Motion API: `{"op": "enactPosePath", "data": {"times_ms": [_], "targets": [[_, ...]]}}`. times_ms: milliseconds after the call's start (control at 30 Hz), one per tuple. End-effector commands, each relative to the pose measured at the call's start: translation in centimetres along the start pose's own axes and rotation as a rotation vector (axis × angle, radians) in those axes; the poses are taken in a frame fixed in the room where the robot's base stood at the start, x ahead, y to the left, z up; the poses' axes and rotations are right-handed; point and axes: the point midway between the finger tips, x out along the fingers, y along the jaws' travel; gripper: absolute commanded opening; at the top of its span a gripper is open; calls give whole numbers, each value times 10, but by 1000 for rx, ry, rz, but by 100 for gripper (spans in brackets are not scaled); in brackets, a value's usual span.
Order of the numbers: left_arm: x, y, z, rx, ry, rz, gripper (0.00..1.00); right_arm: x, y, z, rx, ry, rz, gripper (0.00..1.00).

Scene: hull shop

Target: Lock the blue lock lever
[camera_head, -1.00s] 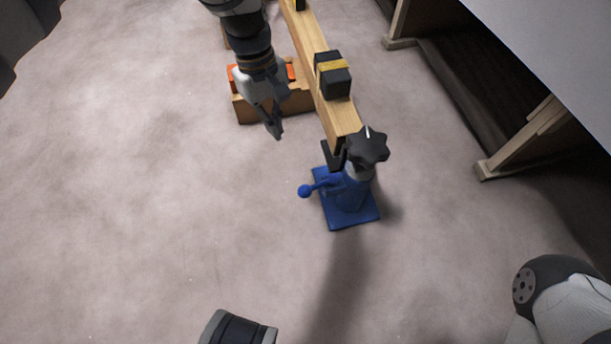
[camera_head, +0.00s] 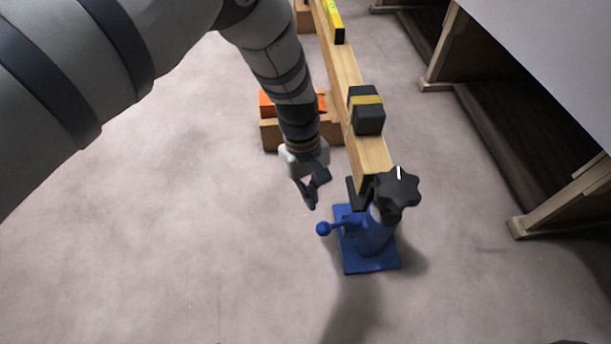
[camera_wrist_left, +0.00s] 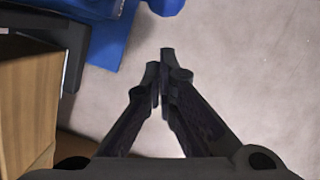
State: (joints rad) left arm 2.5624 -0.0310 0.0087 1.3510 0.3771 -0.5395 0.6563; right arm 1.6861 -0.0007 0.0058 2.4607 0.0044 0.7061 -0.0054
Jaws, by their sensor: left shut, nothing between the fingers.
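The blue lock lever (camera_head: 337,227) sticks out to the left from the blue jack stand, its ball end (camera_head: 323,229) on the left. The blue stand (camera_head: 371,250) has a square base on the floor and a black star knob (camera_head: 397,189) on top. My left gripper (camera_head: 311,205) is shut and empty, just above and left of the ball end, apart from it in the head view. In the left wrist view the shut fingertips (camera_wrist_left: 160,62) point toward the blue stand (camera_wrist_left: 106,42). My right gripper is not in view.
A wooden beam (camera_head: 345,75) runs from the stand to the back, with a black block with a yellow band (camera_head: 366,108) and a yellow level (camera_head: 335,20) on it. A wooden block (camera_head: 270,134) lies behind my gripper. The floor left of the stand is clear.

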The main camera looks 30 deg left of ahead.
Motion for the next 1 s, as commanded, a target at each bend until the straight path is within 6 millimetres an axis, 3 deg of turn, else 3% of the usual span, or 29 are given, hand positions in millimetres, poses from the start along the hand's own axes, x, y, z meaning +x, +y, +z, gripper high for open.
{"op": "enactPosePath", "data": {"times_ms": [233,1000], "targets": [[8,0,19,-2,2,1,0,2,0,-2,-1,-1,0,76],[8,-5,26,-74,1,16,0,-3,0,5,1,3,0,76]]}}
